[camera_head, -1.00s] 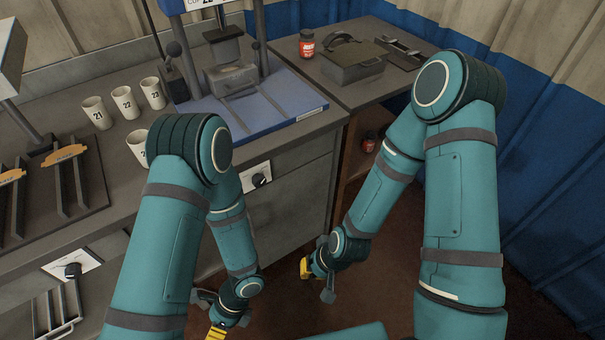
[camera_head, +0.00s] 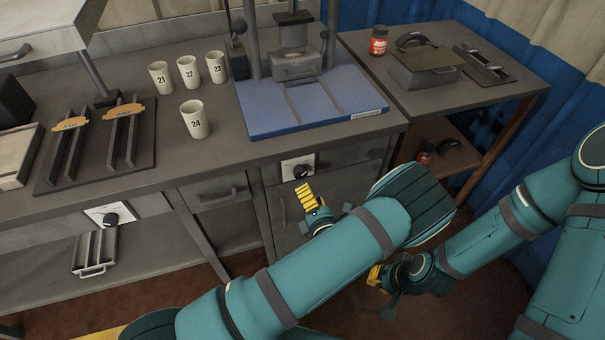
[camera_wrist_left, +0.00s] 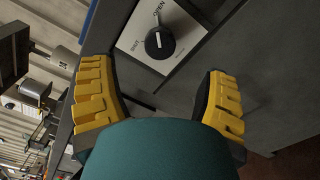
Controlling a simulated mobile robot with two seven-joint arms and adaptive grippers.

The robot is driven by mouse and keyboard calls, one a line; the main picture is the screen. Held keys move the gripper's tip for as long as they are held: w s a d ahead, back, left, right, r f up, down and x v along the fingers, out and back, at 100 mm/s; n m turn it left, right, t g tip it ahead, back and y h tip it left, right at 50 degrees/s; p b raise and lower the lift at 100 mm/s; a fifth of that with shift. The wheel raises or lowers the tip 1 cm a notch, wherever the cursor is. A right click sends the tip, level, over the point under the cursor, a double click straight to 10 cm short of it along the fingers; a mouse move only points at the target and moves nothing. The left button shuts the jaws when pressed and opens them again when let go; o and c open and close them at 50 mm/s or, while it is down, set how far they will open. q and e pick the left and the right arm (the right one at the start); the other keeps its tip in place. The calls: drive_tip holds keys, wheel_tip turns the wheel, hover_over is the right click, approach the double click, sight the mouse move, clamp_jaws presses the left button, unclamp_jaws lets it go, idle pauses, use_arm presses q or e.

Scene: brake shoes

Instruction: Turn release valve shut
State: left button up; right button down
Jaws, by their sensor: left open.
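The release valve is a black knob (camera_head: 301,172) on a white plate on the cabinet front, below the blue press base. The left wrist view shows this knob (camera_wrist_left: 160,43) with OPEN lettered above it and SHUT to its left; its pale mark appears to point up towards OPEN. My left gripper (camera_head: 323,205) is just below and in front of the knob. In the left wrist view its yellow-padded fingers (camera_wrist_left: 160,98) are spread wide and empty, with the knob beyond them, not touched. My right gripper (camera_head: 382,278) hangs low at the right, its fingers mostly hidden.
A second knob plate (camera_head: 110,216) is on the bench front at left. Several numbered cups (camera_head: 195,120) stand on the bench beside the blue press base (camera_head: 260,115). A drawer handle (camera_head: 218,197) juts out left of the valve. A side table (camera_head: 440,97) stands at right.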

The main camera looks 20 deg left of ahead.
sight(302, 175)
use_arm(q)
drive_tip(key=b+x, duration=0.1)
drive_tip(key=x, duration=0.7)
drive_tip(key=shift+a, duration=0.1)
drive_tip(key=c, duration=1.2)
